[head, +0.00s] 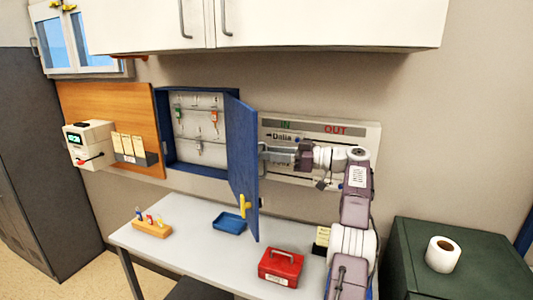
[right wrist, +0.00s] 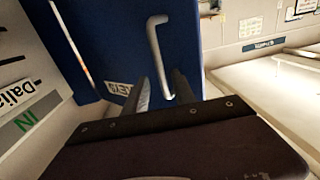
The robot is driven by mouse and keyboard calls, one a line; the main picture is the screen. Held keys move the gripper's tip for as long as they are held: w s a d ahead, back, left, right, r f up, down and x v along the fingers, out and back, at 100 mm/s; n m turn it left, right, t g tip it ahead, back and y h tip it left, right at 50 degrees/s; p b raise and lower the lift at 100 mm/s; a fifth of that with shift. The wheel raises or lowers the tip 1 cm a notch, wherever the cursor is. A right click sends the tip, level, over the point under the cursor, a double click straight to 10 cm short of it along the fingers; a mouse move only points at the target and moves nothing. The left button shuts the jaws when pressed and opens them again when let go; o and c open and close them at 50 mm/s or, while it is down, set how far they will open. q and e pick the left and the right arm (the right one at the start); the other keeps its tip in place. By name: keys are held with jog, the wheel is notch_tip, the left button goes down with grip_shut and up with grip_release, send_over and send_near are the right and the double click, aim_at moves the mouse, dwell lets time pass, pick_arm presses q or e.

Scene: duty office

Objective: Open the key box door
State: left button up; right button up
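The key box (head: 166,125) is on the wall, with small keys on hooks inside. Its blue door (head: 241,155) stands swung out to the right, and a yellow piece (head: 244,205) shows low on it. In the right wrist view, the door's blue outer face (right wrist: 115,45) carries a pale bar handle (right wrist: 155,55) and a KEYS label (right wrist: 120,89). My right gripper (head: 266,153) is at the right of the door, partly hidden by it. In the wrist view its dark fingers (right wrist: 162,90) are apart, with the handle's lower end between them. My left gripper is out of view.
An IN/OUT board (head: 345,130) is on the wall behind my right gripper. The desk (head: 190,235) holds a blue tray (head: 229,223), a red cash box (head: 281,267) and a wooden stand (head: 151,229). White cupboards (head: 270,25) hang above. A green cabinet (head: 480,255) stands at right.

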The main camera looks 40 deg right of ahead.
jog(key=p+v, duration=0.2)
jog(key=v, duration=0.5)
jog(key=shift+d+f+p, duration=0.15)
jog(key=shift+d+p, duration=0.15)
jog(key=shift+d, duration=0.1)
jog(key=shift+d, duration=0.1)
